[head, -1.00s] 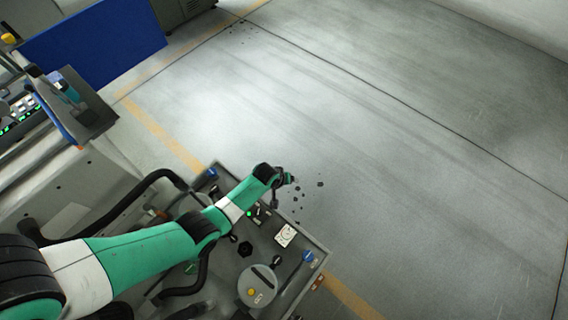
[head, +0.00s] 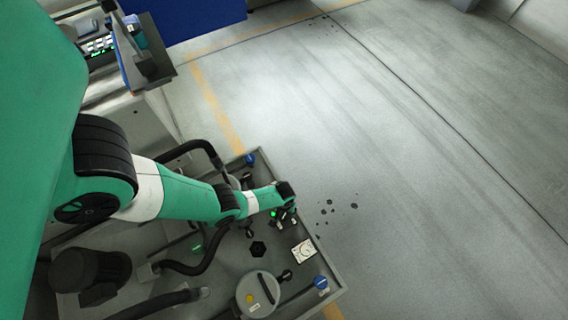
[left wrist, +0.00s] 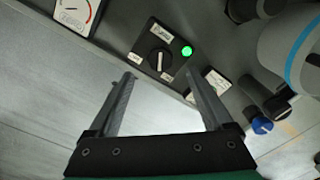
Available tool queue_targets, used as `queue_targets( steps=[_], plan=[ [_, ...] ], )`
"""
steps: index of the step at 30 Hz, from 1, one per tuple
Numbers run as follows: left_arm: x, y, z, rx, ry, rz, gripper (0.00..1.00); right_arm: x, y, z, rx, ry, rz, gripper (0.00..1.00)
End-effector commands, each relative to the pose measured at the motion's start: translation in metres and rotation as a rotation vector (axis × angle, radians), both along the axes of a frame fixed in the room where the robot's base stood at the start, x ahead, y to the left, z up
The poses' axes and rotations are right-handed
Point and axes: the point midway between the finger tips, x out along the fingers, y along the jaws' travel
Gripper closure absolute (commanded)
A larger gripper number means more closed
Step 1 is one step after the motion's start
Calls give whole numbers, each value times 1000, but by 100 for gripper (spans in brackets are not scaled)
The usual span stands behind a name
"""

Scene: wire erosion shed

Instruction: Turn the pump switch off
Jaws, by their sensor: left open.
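The pump switch (left wrist: 154,61) is a black rotary knob with a white pointer line, on a dark plate with small white labels too small to read. A lit green lamp (left wrist: 187,51) sits beside it; it also shows in the head view (head: 273,214). My left gripper (left wrist: 160,80) is open and empty. In the left wrist view the knob appears between and just beyond its fingertips, apparently without contact. In the head view my left gripper (head: 289,214) is over the panel edge near the lamp and hides most of the switch.
A dial gauge (head: 303,249) is on the same panel (head: 328,272). A round lidded canister (head: 257,294), black hoses (head: 195,262) and blue-handled valves (head: 320,282) stand close by. The floor to the right is open, with several dark spots.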

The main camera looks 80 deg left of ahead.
Motion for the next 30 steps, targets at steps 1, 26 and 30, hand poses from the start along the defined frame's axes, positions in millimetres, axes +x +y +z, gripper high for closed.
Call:
queue_targets(
  steps=[1,26,30],
  plan=[
    [0,0,-23,0,0,0,16,0,0,-23,0,0,0,50],
    [0,0,-68,0,0,0,50,0,0,-57,0,0,0,50],
    [0,0,-68,0,0,0,75,0,0,-57,0,0,0,50]
  ],
)
